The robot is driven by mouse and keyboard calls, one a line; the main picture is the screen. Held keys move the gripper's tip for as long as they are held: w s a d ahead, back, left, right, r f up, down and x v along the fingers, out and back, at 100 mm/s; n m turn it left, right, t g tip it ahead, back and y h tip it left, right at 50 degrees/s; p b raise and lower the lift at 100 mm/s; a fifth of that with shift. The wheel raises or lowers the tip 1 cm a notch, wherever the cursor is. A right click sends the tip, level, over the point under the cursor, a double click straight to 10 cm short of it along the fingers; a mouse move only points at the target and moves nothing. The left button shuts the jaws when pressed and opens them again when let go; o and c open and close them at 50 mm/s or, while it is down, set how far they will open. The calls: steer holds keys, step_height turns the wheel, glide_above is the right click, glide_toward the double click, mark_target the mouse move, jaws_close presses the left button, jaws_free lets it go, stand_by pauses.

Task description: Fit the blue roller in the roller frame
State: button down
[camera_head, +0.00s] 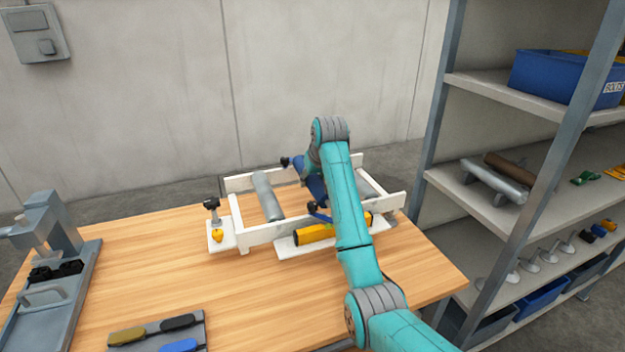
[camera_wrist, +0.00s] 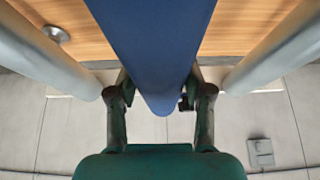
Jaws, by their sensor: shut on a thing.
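The blue roller (camera_wrist: 155,40) runs lengthwise through the wrist view. My gripper (camera_wrist: 160,97) is shut on it, one finger on each side. In the head view the blue roller (camera_head: 312,178) shows only partly behind my arm, at the middle of the white roller frame (camera_head: 262,236). A grey roller (camera_head: 268,196) lies in the frame to its left and another (camera_head: 366,186) to its right. These grey rollers also flank it in the wrist view. My arm hides the gripper in the head view. I cannot tell whether the blue roller's ends are seated.
A yellow roller (camera_head: 312,234) lies on a white support along the frame's front. A black-knobbed post (camera_head: 212,206) stands at the frame's left. A grey fixture (camera_head: 52,245) and a tool mat (camera_head: 198,328) are on the table's left. Shelves (camera_head: 470,85) rise on the right.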

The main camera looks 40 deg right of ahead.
steer(key=shift+f, duration=1.5)
stand_by(1.5)
steer(key=shift+c, duration=1.9)
jaws_free()
steer(key=shift+f, duration=0.1)
steer(key=v, duration=1.2)
